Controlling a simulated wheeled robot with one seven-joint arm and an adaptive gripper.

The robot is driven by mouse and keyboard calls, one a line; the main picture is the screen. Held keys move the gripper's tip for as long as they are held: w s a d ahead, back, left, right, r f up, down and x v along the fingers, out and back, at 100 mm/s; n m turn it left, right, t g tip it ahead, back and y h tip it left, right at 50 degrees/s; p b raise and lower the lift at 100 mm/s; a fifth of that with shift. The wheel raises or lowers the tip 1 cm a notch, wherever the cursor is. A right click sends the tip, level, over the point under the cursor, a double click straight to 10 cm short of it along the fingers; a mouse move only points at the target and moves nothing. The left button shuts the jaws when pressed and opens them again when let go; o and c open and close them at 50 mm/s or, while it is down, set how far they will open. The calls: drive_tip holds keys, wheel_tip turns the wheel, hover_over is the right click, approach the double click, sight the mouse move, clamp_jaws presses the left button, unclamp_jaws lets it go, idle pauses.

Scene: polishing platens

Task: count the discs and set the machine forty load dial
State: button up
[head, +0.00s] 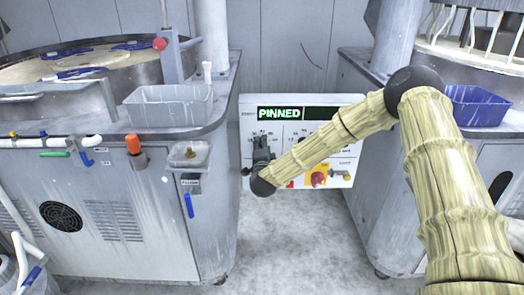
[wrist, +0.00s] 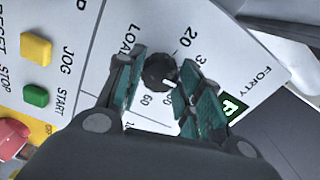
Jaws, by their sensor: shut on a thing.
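The white control panel (head: 347,138) stands between two machines in the head view, with a green PINNED readout (head: 279,114). Its FORTY label (wrist: 254,84) shows in the wrist view. The black load dial (wrist: 157,68) has a white pointer mark toward the picture's lower right, beside my right finger. Numbers 20 and 60 are readable; that finger covers some scale. My gripper (wrist: 160,86) is shut on the dial, teal pads on either side. In the head view my gripper (head: 261,158) is at the panel's left part and hides the dial. Blue-marked discs (head: 80,71) lie on the left platen, partly cut off.
A grey bin (head: 168,108) sits on the left machine's edge and a blue bin (head: 476,105) on the right machine. A red knob (head: 317,179) is low on the panel. Yellow (wrist: 36,48) and green (wrist: 36,96) buttons are left of the dial. The floor (head: 300,245) ahead is clear.

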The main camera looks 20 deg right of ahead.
drive_tip(key=shift+m, duration=0.3)
drive_tip(key=o, duration=1)
drive_tip(key=shift+o, duration=0.2)
drive_tip(key=v, duration=1.2)
